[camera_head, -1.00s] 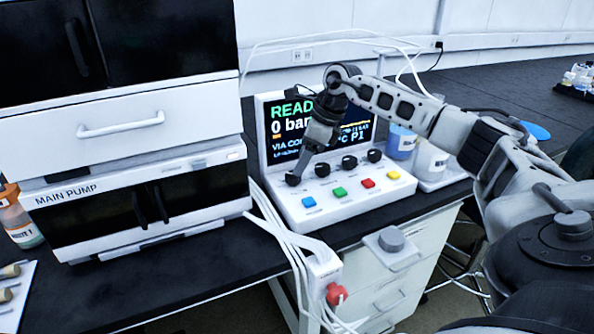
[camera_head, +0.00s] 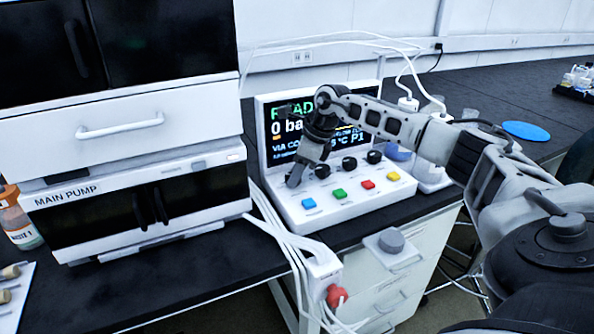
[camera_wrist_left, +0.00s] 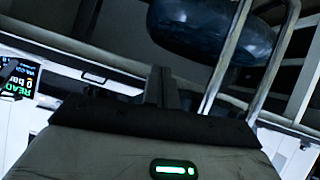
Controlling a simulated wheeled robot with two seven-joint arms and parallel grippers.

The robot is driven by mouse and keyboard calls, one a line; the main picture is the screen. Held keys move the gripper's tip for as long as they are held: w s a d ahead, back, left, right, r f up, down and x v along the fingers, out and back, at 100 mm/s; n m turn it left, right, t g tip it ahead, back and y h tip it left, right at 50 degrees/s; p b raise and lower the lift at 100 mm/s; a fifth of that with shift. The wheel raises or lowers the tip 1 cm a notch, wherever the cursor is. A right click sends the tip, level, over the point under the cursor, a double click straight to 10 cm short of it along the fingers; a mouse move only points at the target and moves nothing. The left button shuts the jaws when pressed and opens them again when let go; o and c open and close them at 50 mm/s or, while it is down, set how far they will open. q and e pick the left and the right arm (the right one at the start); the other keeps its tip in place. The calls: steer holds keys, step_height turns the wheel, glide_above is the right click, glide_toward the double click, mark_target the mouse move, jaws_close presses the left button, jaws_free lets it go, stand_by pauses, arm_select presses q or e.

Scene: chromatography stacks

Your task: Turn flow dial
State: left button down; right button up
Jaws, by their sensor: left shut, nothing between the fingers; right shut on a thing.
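The control console (camera_head: 345,205) stands on the black bench with a lit screen (camera_head: 283,126) showing a green heading and "0 bar". A row of black dials runs across its sloped panel, including a second dial (camera_head: 322,171), a third dial (camera_head: 349,163) and a right-end dial (camera_head: 374,157). My right gripper (camera_head: 294,180) points down at the left-end dial and is shut on it; the fingers hide most of that dial. My left gripper (camera_wrist_left: 161,84) shows only in the left wrist view, shut and empty, away from the console.
Blue, green, red and yellow buttons line the console front below the dials. The main pump unit (camera_head: 140,205) stands close on the left. White cables and a power strip (camera_head: 322,275) hang at the bench edge. Containers stand behind my right forearm.

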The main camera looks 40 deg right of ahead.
arm_select(q)
steer(key=shift+r, duration=0.15)
arm_select(e)
steer(key=shift+r, duration=0.1)
steer(key=shift+m+p, duration=0.4)
steer(key=m+h+p, duration=0.1)
steer(key=m, duration=0.1)
steer(key=shift+s+a+m+t+p, duration=0.1)
steer(key=shift+a+m+t+p, duration=0.05)
steer(key=shift+m+t+p, duration=0.2)
arm_select(q)
steer(key=shift+w+a+r+p, duration=0.1)
steer(key=shift+a+r+p, duration=0.05)
steer(key=shift+r+p, duration=0.4)
arm_select(e)
steer(key=shift+a+m+h, duration=0.15)
steer(key=shift+m+h, duration=0.65)
steer(key=shift+m, duration=1.25)
steer(key=o, duration=1)
arm_select(q)
steer(key=shift+s+f+g, duration=0.1)
steer(key=shift+s+g, duration=0.1)
steer(key=shift+g, duration=0.1)
